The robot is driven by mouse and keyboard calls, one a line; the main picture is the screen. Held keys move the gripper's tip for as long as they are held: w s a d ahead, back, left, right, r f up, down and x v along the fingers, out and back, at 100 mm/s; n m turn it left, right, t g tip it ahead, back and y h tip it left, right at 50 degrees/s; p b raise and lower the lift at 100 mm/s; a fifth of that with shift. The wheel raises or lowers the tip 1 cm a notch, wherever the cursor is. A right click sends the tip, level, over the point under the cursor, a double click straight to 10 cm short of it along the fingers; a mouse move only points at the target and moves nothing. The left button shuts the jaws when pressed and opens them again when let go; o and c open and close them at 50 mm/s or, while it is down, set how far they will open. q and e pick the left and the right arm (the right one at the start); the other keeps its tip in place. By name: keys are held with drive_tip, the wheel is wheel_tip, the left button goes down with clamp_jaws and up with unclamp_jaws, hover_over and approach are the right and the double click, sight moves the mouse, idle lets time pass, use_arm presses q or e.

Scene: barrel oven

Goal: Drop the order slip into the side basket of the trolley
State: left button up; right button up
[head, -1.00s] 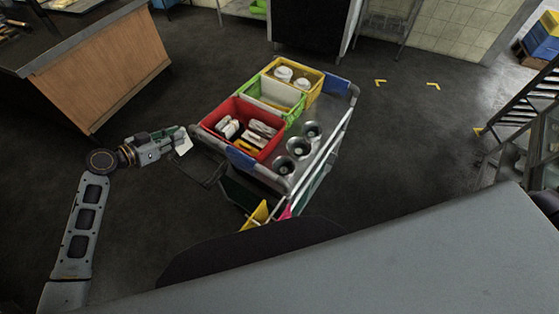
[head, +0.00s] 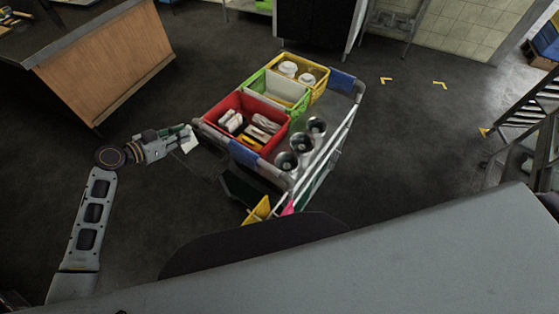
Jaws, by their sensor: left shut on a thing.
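My left gripper (head: 183,137) is shut on the order slip (head: 189,144), a small white sheet that hangs from its fingertips. The trolley (head: 331,105) stands right of the gripper, with red, green and yellow bins on top. A dark wire side basket (head: 206,164) hangs at the trolley's left end, close to the slip on its right and slightly below it in the picture. Its inside is too dark to make out. The slip looks apart from the basket, though the height between them is hard to tell. My right gripper is not in view.
The red bin (head: 258,110) holds several white and yellow items. A wooden counter (head: 104,66) stands at the upper left. The dark floor between counter and trolley is clear.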

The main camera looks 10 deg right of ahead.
use_arm(q)
drive_tip(key=shift+f+b, duration=0.55)
drive_tip(key=shift+f, duration=1.15)
drive_tip(key=o, duration=0.8)
drive_tip(key=shift+c, duration=0.2)
drive_tip(key=v, duration=1.2)
drive_tip(key=shift+n, duration=0.4)
